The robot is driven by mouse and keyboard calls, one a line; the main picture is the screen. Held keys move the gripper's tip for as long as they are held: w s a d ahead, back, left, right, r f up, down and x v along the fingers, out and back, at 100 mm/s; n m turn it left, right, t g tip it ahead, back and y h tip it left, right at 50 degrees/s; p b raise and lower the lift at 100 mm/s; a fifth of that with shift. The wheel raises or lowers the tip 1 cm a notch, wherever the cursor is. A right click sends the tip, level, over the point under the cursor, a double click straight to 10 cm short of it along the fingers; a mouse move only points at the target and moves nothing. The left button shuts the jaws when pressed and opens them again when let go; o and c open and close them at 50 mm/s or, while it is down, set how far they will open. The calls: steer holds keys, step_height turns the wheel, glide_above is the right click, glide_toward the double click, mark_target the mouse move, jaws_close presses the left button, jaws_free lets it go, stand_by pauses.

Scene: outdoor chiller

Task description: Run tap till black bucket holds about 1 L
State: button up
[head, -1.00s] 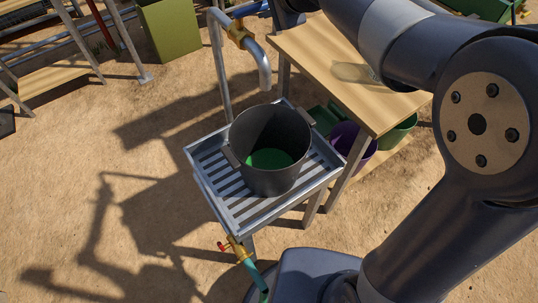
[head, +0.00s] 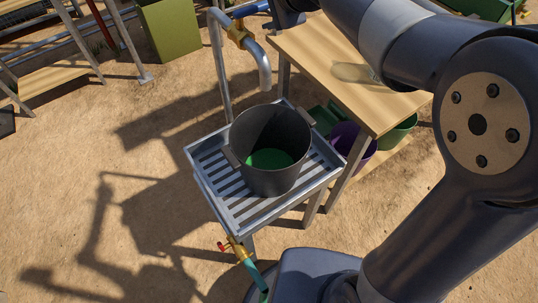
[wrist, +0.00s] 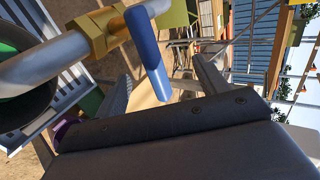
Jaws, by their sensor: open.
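The black bucket (head: 268,170) stands upright on a slatted metal stand (head: 218,190). Its inside bottom shows green; I cannot tell whether that is water or the bucket's floor. The tap's grey spout (head: 264,68) bends down over the bucket's far side, and no stream shows below it. The tap has a brass body (head: 238,34) and a blue lever (head: 250,9). In the wrist view, the blue lever (wrist: 150,58) lies between the fingers of my open gripper (wrist: 163,84), near the brass body (wrist: 97,32). I cannot tell whether a finger touches it.
A wooden table (head: 310,60) stands right of the stand, with a clear flat item (head: 352,72) on it. A purple bucket (head: 352,146) and a green bucket (head: 397,134) sit below. Sandy ground is free at left.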

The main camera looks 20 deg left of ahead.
steer(key=v, duration=0.7)
steer(key=shift+p, duration=0.4)
steer(key=shift+d, duration=0.1)
steer(key=b+v, duration=0.1)
steer(key=v, duration=0.9)
steer(key=shift+s+d+r, duration=0.2)
steer(key=shift+s+d, duration=0.05)
glide_toward(265, 4)
steer(key=x, duration=0.5)
steer(key=shift+a+p, duration=0.1)
steer(key=shift+p, duration=0.25)
steer(key=shift+s, duration=0.1)
